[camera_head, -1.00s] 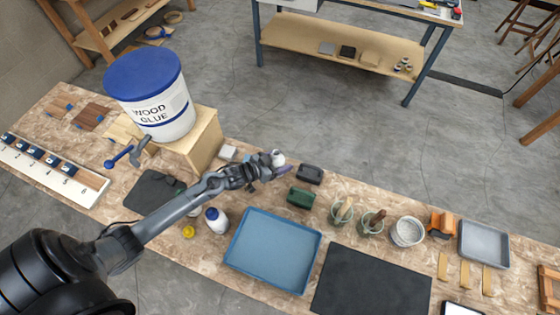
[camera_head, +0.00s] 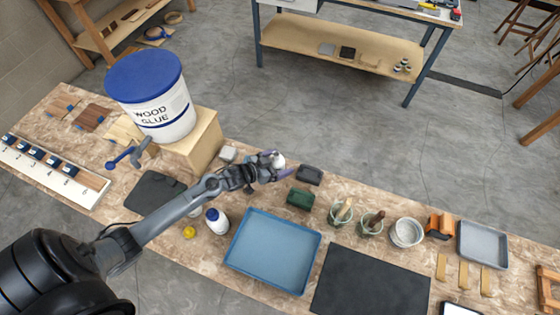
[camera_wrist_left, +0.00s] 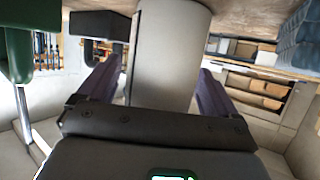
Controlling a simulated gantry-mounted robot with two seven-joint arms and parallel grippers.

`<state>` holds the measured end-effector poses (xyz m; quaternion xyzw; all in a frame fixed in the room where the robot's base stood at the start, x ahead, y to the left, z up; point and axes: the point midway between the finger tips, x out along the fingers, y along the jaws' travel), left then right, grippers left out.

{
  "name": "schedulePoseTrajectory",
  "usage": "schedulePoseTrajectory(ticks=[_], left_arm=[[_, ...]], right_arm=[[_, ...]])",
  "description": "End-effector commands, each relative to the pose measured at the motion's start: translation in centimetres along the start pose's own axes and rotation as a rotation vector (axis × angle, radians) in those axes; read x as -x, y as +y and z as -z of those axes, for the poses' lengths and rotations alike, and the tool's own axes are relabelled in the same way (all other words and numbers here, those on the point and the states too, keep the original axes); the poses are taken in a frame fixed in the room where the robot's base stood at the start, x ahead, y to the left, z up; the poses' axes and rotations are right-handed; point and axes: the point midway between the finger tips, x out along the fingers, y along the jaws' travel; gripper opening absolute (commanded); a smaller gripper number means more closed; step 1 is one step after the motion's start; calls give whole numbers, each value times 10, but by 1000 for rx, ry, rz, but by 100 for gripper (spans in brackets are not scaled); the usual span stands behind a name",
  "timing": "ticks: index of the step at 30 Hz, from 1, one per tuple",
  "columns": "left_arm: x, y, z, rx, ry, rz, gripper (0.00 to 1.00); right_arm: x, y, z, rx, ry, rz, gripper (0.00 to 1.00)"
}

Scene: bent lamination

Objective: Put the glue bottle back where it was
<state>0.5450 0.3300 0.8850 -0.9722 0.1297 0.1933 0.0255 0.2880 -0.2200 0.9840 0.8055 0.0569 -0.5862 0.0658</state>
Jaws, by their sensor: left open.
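A white bottle-like thing (camera_head: 278,161) stands between the fingers of my left gripper (camera_head: 276,167), near the back edge of the table. In the left wrist view it is a plain pale cylinder (camera_wrist_left: 168,55) between the two purple fingers, with a gap on each side. The left gripper is open around it. Its top and any label are not clear. Another white bottle with a blue cap (camera_head: 216,221) stands left of the blue tray, below my left arm. I cannot tell from looks which of the two is the glue bottle. My right gripper is not in view.
A large wood glue bucket (camera_head: 152,100) stands on a wooden box (camera_head: 208,140) at the back left. Dark and green blocks (camera_head: 300,197) lie right of the gripper. The blue tray (camera_head: 272,251) is in front, with a black mat (camera_head: 371,283) beside it.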

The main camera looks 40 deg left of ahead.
Motion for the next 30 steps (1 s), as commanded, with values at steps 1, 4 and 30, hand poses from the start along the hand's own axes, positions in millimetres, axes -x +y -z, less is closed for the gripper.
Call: schedulePoseTrajectory(ticks=[1,4,30], left_arm=[[8,0,4,0,-2,0,92],[21,0,6,0,-3,0,92],[114,0,1,0,1,1,92]], right_arm=[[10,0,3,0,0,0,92],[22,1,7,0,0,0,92],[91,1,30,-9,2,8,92]])
